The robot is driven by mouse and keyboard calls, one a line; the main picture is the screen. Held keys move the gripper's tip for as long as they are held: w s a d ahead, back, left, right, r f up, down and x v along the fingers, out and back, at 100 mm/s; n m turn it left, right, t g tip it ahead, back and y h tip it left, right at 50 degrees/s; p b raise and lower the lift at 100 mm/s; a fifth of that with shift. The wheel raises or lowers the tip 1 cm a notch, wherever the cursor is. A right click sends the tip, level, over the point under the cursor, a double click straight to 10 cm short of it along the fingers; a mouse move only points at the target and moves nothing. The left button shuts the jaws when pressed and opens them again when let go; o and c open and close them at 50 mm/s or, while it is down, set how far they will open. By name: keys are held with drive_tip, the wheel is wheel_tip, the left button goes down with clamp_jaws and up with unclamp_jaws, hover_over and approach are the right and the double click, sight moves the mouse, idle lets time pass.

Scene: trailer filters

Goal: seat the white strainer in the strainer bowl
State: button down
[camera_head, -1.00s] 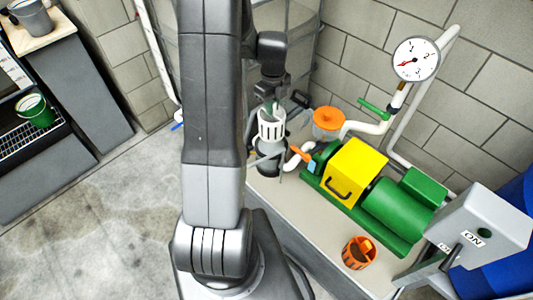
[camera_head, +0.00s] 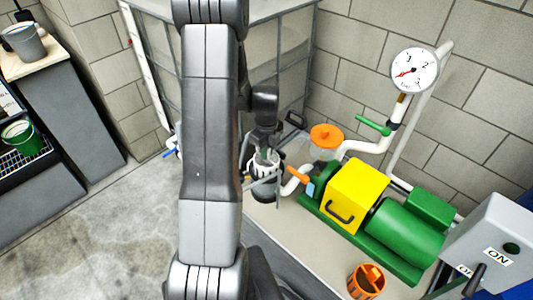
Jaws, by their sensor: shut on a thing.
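The white strainer (camera_head: 260,164) is a slotted basket in my gripper (camera_head: 264,150), which is shut on it. The gripper points down over the dark strainer bowl (camera_head: 262,190). The strainer sits low at the bowl's mouth, and most of it is hidden inside or behind the rim. I cannot tell whether it touches the bottom. My arm covers the area left of the bowl.
A clear pot with an orange lid (camera_head: 326,137) and white pipes stand to the right. Beyond are the yellow guard (camera_head: 358,190), green pump motor (camera_head: 404,235), pressure gauge (camera_head: 414,70) and grey switch box (camera_head: 492,240).

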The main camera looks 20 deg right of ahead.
drive_tip(key=shift+r, duration=0.1)
drive_tip(key=shift+f+b, duration=0.6)
drive_tip(key=shift+f, duration=0.05)
drive_tip(key=c, duration=1.4)
unclamp_jaws()
drive_tip(key=shift+r, duration=0.15)
wheel_tip(320, 180, up, 13)
drive_tip(key=p, duration=0.1)
wheel_tip(320, 180, down, 13)
drive_tip(key=shift+f+b, duration=0.2)
drive_tip(key=shift+b, duration=0.3)
drive_tip(key=shift+r+p, duration=0.35)
drive_tip(key=shift+r, duration=0.05)
